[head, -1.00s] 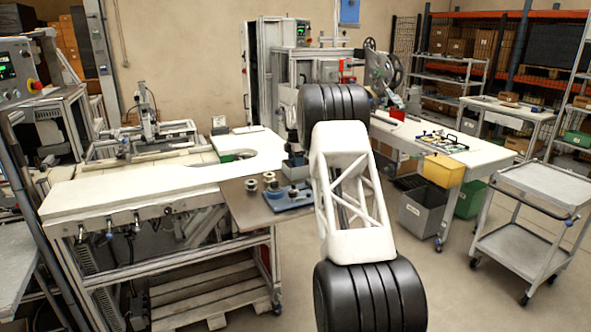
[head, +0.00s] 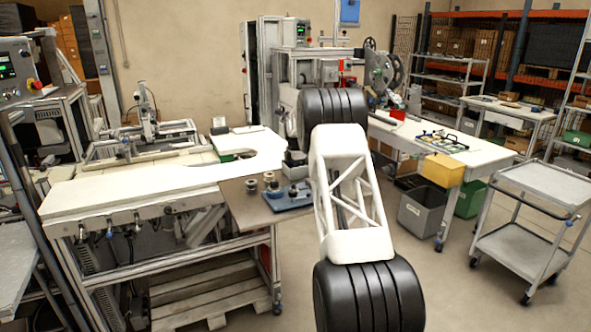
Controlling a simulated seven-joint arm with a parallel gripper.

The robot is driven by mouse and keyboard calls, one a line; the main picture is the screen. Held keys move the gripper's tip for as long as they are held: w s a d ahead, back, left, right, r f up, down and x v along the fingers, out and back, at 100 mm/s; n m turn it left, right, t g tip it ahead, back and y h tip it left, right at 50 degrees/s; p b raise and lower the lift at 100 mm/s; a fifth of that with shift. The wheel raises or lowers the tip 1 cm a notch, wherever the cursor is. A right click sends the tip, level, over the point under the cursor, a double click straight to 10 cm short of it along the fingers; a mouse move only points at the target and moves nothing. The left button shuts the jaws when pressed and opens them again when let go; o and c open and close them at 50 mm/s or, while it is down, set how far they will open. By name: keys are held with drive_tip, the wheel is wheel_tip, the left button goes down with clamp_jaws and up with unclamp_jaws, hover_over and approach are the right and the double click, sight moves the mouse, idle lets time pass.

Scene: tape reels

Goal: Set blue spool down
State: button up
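My arm's white link and black joints fill the middle of the head view, and my gripper is hidden behind them. I cannot make out a blue spool for certain. A flat blue fixture (head: 284,205) with dark round parts on it lies on the brown side shelf (head: 243,207), and its right end runs behind my arm. Whether anything is held cannot be seen.
The white workbench (head: 130,190) is left of the shelf, with a mostly bare top. At right are another white bench (head: 480,154) with a yellow bin (head: 443,170) and a grey cart (head: 520,250).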

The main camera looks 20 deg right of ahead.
drive_tip(key=shift+r, duration=0.15)
wheel_tip(320, 180, up, 12)
idle(0.8)
idle(0.8)
drive_tip(key=s+a+r+m, duration=0.5)
drive_tip(key=s+a+r, duration=0.75)
drive_tip(key=s, duration=0.35)
drive_tip(key=s+a+r+m+t, duration=0.1)
drive_tip(key=s+a+r+m, duration=0.1)
drive_tip(key=s+a, duration=0.5)
drive_tip(key=s+a+r+m, duration=0.2)
drive_tip(key=s+a, duration=0.2)
drive_tip(key=s, duration=0.7)
drive_tip(key=s+a+f+m+t, duration=0.15)
drive_tip(key=s+a, duration=0.25)
drive_tip(key=s, duration=0.7)
drive_tip(key=s+a+f+m+g, duration=0.1)
drive_tip(key=s+a+m, duration=0.2)
drive_tip(key=s, duration=0.8)
drive_tip(key=s+a+f+m, duration=0.1)
drive_tip(key=s+f, duration=0.2)
drive_tip(key=s, duration=0.3)
drive_tip(key=s+a+f+m, duration=0.2)
drive_tip(key=s+f, duration=0.1)
drive_tip(key=s, duration=0.4)
drive_tip(key=s+a+f+m+t, duration=0.1)
drive_tip(key=s+f, duration=0.3)
drive_tip(key=s, duration=0.3)
drive_tip(key=shift+a, duration=0.15)
